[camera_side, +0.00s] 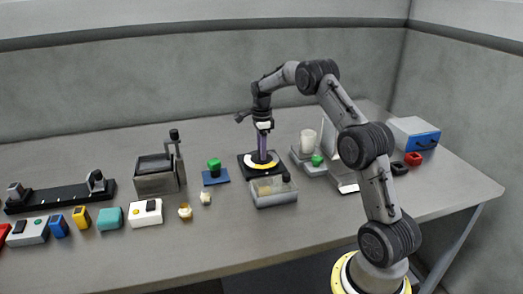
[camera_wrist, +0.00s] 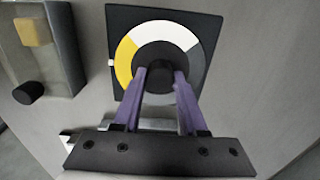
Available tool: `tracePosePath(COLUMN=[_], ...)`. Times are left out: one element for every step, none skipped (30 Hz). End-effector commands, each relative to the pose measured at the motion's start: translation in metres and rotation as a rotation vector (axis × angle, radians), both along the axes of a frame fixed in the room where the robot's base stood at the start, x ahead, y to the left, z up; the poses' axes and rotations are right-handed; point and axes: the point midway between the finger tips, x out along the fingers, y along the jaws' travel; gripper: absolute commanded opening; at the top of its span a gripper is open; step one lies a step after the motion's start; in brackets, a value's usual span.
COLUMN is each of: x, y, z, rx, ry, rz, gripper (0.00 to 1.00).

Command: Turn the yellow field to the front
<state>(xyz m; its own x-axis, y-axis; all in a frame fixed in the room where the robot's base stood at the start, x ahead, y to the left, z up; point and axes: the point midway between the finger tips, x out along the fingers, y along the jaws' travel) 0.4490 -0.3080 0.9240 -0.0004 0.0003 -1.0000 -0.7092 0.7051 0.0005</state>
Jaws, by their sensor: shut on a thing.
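The round dial (camera_wrist: 187,38) sits on a black square plate (camera_wrist: 207,20) and has yellow, white and grey fields around a dark central knob (camera_wrist: 160,75). In the wrist view the yellow field (camera_wrist: 124,62) is on the left, beside a small white mark (camera_wrist: 111,62) at the plate's left edge. The white field lies at the top and the grey one at the right. My gripper (camera_wrist: 161,72) has its purple fingers shut on the knob. The near part of the dial is hidden behind the fingers. In the side view my gripper (camera_side: 262,156) points straight down over the plate (camera_side: 244,168).
A clear-walled tray (camera_side: 272,199) with a tan block and a black cylinder stands just in front of the plate. A blue base with a green knob (camera_side: 214,165) is to the left. A grey stand with a white cup (camera_side: 307,142) is close on the right.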

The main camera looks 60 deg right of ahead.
Motion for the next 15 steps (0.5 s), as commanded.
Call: tracePosePath(x=[0.0005,0.0005,0.0005,0.0005,0.0005,0.0006,0.0006,0.0006,0.0006,0.0006,0.0006,0.0006,0.0007,0.0006,0.0006], y=[-0.0002,-0.0002,-0.0002,-0.0002,-0.0002,-0.0003,-0.0003,-0.0003,-0.0003,-0.0003,-0.0003,-0.0002,-0.0003,-0.0002,-0.0002], z=[0.0021,0.0021,0.0021,0.0021,0.0021,0.0021,0.0021,0.0021,0.0021,0.0021,0.0021,0.0022,0.0022,0.0021,0.0018], rx=[-0.002,-0.002,-0.002,-0.002,-0.002,-0.002,-0.002,-0.002,-0.002,-0.002,-0.002,-0.002,-0.003,-0.002,-0.002], ry=[-0.002,-0.002,-0.002,-0.002,-0.002,-0.002,-0.002,-0.002,-0.002,-0.002,-0.002,-0.002,-0.003,-0.002,-0.002], rz=[-0.002,-0.003,-0.004,-0.004,-0.004,-0.004,-0.004,-0.004,-0.003,-0.003,-0.003,-0.003,-0.003,-0.003,-0.003], gripper=[0.00,0.00,0.00,0.00,0.00,0.00,0.00,0.00,0.00,0.00,0.00,0.47,0.52,0.57,0.65])
